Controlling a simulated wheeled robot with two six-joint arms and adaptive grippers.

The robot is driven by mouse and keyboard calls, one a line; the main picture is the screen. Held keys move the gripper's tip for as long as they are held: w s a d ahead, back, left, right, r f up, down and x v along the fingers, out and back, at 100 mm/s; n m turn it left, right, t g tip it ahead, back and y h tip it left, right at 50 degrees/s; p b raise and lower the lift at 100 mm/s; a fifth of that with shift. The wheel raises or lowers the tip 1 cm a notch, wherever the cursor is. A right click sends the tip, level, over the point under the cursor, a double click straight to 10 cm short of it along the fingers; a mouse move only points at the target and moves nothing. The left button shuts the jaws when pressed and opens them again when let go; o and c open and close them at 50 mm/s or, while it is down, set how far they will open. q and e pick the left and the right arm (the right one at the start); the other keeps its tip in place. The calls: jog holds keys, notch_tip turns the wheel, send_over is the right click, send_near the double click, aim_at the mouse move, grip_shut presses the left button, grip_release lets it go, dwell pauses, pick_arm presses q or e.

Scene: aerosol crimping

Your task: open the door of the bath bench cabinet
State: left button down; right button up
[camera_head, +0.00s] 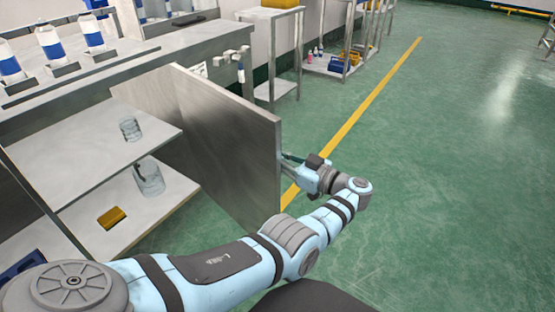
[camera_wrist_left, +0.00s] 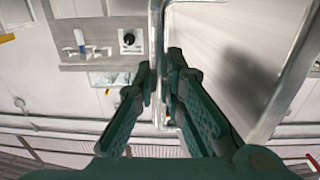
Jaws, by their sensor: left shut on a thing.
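The metal door (camera_head: 225,130) of the bench cabinet (camera_head: 90,165) stands swung wide open, showing the shelves inside. My left arm reaches across the front, and my left gripper (camera_head: 290,160) is at the door's outer side near its free edge. In the left wrist view, the green fingers of the left gripper (camera_wrist_left: 165,90) are closed around the metal door handle (camera_wrist_left: 156,50), with the door panel (camera_wrist_left: 235,50) to the right. The fingertips are partly hidden behind the door in the head view. My right gripper is not in view.
Inside the cabinet are a glass beaker (camera_head: 148,178), a smaller clear vessel (camera_head: 131,130) and a yellow block (camera_head: 112,217). White and blue bottles (camera_head: 50,45) stand on the bench top. A metal side table (camera_head: 270,50) stands behind. The green floor at right is clear.

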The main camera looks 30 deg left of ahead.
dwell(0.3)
pick_arm(q)
jog(key=c, duration=1.7)
grip_release()
jog(key=shift+a+f, duration=0.1)
jog(key=shift+o, duration=0.2)
